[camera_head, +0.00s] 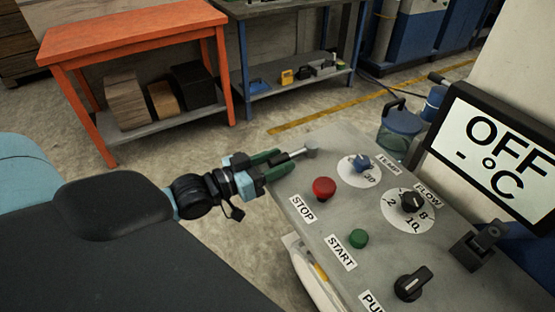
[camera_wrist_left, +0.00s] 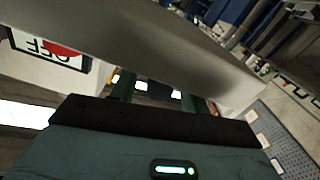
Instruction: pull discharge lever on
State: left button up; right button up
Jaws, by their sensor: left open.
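The discharge lever appears to be the short rod with a grey end (camera_head: 310,150) at the panel's upper left edge in the head view; no label for it is readable. My left gripper (camera_head: 277,164) is open at that edge, its green fingers around or beside the rod's near, dark end. In the left wrist view, a dark piece (camera_wrist_left: 160,91) shows between the two fingers (camera_wrist_left: 163,95), just below the panel's grey edge. I cannot tell whether the fingers touch it. My right gripper is in neither view.
The grey control panel (camera_head: 310,262) carries a red stop button (camera_head: 324,188), a green start button (camera_head: 358,238), a blue knob (camera_head: 361,162) and black knobs. A display (camera_head: 500,150) reads OFF. An orange table (camera_head: 135,35) stands behind; open floor lies between.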

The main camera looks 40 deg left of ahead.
pick_arm(q)
jog(key=shift+w+d, duration=0.15)
jog(key=shift+w, duration=0.15)
grip_shut()
